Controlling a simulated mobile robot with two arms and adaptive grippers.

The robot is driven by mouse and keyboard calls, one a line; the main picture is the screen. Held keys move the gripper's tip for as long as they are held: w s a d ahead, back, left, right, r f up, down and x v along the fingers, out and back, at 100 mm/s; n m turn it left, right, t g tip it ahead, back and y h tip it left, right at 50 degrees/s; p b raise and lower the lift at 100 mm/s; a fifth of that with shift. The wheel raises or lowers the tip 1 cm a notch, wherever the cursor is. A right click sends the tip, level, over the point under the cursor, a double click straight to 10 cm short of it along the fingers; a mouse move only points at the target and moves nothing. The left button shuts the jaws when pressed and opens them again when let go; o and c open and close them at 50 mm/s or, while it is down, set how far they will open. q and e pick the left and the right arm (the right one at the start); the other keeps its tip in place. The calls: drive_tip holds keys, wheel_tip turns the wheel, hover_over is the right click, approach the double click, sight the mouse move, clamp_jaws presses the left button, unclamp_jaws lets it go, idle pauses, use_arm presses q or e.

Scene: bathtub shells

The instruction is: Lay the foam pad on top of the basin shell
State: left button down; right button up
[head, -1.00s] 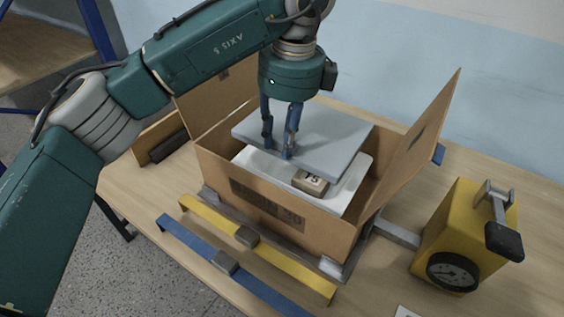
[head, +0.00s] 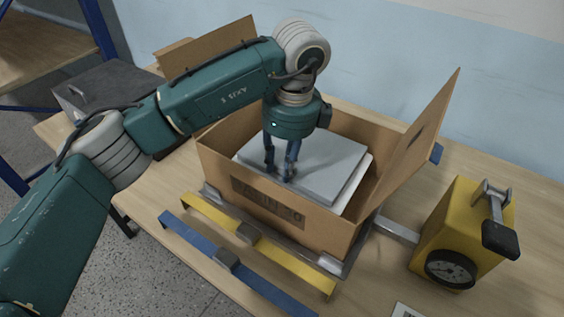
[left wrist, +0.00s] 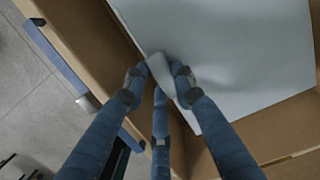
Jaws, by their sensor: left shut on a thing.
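The foam pad (head: 318,160) is a flat light-grey slab inside the open cardboard box. My left gripper (head: 281,175) is shut on its near-left edge. In the left wrist view the gripper (left wrist: 162,75) pinches a corner of the foam pad (left wrist: 235,55). The basin shell (head: 357,178) is white and lies under the pad; only a strip of its rim shows at the right. The pad covers most of it, and I cannot tell whether the two touch. My right gripper is not in view.
The cardboard box (head: 310,218) has raised flaps, with a tall one (head: 420,135) at the right. Yellow (head: 285,263) and blue (head: 220,255) bars lie in front of it. A yellow device with a dial (head: 463,240) stands at the right. A dark grey case (head: 105,88) is at the left.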

use_arm(q)
drive_tip(key=shift+f+b, duration=0.35)
drive_tip(key=shift+f, duration=0.1)
drive_tip(key=c, duration=1.4)
unclamp_jaws()
drive_tip(key=shift+c, duration=0.2)
drive_tip(key=shift+r, duration=0.15)
drive_tip(key=shift+r+p, duration=0.25)
drive_tip(key=shift+p, duration=0.2)
drive_tip(key=shift+r+p, duration=0.5)
wheel_tip(320, 180, up, 12)
drive_tip(key=d+b, duration=0.1)
drive_tip(key=shift+s+f+b, duration=0.25)
drive_tip(key=shift+s+b, duration=0.15)
drive_tip(key=shift+s, duration=0.05)
drive_tip(key=shift+f, duration=0.1)
